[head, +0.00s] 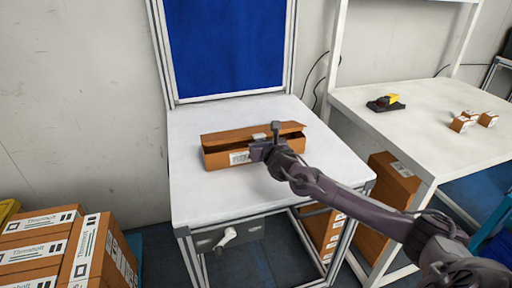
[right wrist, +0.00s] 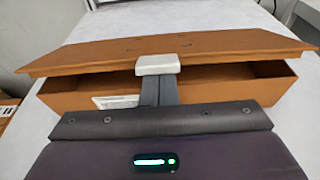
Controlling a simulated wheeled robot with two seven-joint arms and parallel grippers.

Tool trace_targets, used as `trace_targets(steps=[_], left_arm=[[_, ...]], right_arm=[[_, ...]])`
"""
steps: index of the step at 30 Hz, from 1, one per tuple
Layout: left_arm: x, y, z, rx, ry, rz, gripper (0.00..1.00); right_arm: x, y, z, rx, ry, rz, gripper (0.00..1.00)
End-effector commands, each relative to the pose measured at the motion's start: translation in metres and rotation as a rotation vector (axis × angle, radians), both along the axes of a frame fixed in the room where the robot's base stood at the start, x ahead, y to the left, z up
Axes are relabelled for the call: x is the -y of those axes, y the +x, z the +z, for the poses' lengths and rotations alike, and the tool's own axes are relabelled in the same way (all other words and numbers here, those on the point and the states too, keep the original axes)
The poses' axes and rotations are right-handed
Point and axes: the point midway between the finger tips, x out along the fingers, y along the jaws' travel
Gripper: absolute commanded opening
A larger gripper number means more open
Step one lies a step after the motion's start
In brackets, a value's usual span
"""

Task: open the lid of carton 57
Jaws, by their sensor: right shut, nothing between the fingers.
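A long brown carton (head: 222,157) stands on the white table, with a white label on its front side; I cannot read a number on it. Its lid (right wrist: 225,42) is partly raised at the front, and a dark gap shows between lid and box, widest at the right. My right gripper (head: 265,138) is at the front of the carton. In the right wrist view the gripper's shut fingers (right wrist: 157,68) reach up to the lid's front edge at about its middle, with nothing between them. My left gripper is not in view.
The white table (head: 200,200) is clear around the carton. A blue panel (head: 226,45) stands behind it. At right, another table (head: 425,115) holds a black and yellow device (head: 387,102) and small boxes (head: 463,122). Labelled cartons (head: 88,250) are stacked at lower left.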

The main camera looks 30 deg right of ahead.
Motion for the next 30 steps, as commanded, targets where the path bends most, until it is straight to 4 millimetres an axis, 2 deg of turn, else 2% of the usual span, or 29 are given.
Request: trace_targets(steps=[3,10,30], left_arm=[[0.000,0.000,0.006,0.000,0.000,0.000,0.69],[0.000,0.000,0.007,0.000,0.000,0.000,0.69],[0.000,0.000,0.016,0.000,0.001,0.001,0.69]], right_arm=[[0.001,0.003,0.012,0.001,-0.001,-0.001,0.00],[0.002,0.006,0.018,0.001,0.000,-0.001,0.00],[0.008,0.032,0.057,0.002,0.000,0.000,0.00]])
